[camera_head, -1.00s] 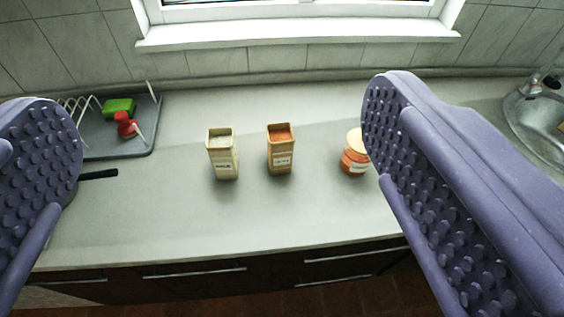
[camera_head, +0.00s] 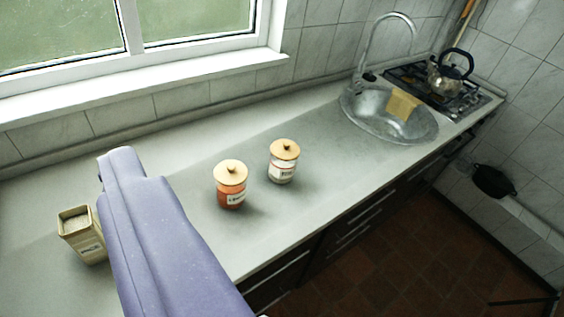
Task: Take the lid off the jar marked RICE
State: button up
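Two glass jars with knobbed wooden lids stand upright on the counter. The right jar (camera_head: 284,172) has pale contents and a white label, too small to read for certain. Its wooden lid (camera_head: 285,149) is on. The left jar (camera_head: 231,194) has orange-red contents, a white label and its lid (camera_head: 231,171) on. One purple finger of my gripper (camera_head: 120,165) shows at the left, left of both jars and apart from them. The other finger is out of view. No second finger shows in the space left of the visible one, and nothing is seen held.
A lidless beige tin (camera_head: 82,241) stands left of my finger, which may hide another tin. Beyond the jars are a round sink (camera_head: 385,122) with a tall tap and a hob with a kettle (camera_head: 448,78). The counter between jars and sink is clear.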

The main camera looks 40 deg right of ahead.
aim_at(284, 150)
jog(key=i+l+u, duration=0.1)
jog(key=i+l, duration=0.25)
jog(key=l, duration=0.3)
jog(key=i+l+u, duration=0.15)
jog(key=l, duration=0.2)
jog(key=i+l, duration=0.15)
jog(key=l, duration=0.15)
jog(key=i+l+u, duration=0.15)
jog(key=l, duration=0.2)
jog(key=i+l, duration=0.15)
jog(key=l, duration=0.25)
jog(key=u, duration=0.05)
